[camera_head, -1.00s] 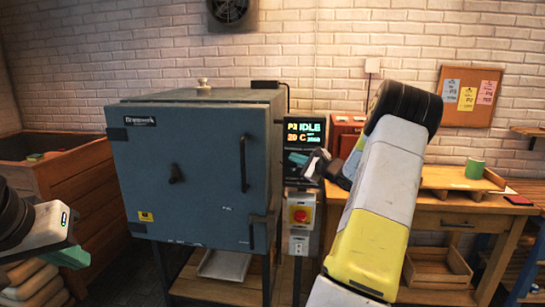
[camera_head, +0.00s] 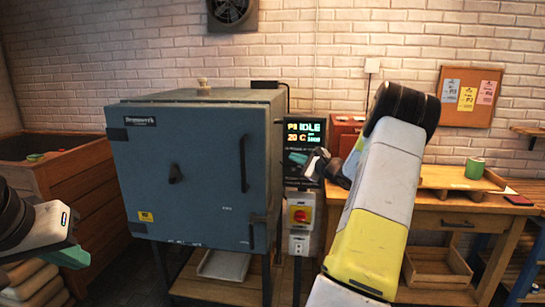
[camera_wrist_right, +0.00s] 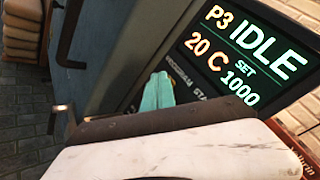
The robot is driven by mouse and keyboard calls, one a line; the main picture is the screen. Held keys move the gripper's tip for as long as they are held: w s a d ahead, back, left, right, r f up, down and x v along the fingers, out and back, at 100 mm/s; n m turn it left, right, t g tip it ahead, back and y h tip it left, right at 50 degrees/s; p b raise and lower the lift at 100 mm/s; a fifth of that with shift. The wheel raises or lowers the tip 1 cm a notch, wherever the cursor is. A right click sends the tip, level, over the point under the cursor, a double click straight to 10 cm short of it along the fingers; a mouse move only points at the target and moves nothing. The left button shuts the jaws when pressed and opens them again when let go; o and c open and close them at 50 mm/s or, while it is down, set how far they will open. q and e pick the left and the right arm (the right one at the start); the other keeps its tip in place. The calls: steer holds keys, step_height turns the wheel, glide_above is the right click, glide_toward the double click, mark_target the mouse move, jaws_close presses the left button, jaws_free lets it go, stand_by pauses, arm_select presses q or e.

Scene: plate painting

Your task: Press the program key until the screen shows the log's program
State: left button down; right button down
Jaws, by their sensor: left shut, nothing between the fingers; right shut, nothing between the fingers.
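The kiln's control screen (camera_head: 304,133) is lit beside the blue-grey kiln (camera_head: 190,180). In the right wrist view the screen (camera_wrist_right: 245,55) reads P3, IDLE, 20 C, SET 1000. Printed labels PROGRAM and START run just below it. My right gripper (camera_head: 297,157) has its teal fingers closed and empty at the panel under the screen. In the right wrist view its fingertips (camera_wrist_right: 158,92) are at the PROGRAM label; they hide the key, so contact cannot be told. My left gripper (camera_head: 70,257) is shut and empty at the lower left. No log is identifiable.
Coloured notes hang on a corkboard (camera_head: 452,118).

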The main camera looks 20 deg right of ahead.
steer(key=shift+s+a, duration=0.4)
steer(key=shift+s, duration=0.25)
steer(key=shift+w+d, duration=0.1)
steer(key=shift+w, duration=0.05)
stand_by(0.4)
steer(key=shift+w+d, duration=0.15)
steer(key=shift+w, duration=0.05)
steer(key=shift+w+d, duration=0.15)
steer(key=shift+w, duration=0.1)
stand_by(1.1)
steer(key=shift+s+a, duration=0.4)
steer(key=shift+s, duration=0.2)
steer(key=s+a, duration=0.1)
steer(key=s, duration=0.2)
steer(key=s+a, duration=0.1)
steer(key=shift+s+a, duration=0.15)
steer(key=shift+a, duration=0.15)
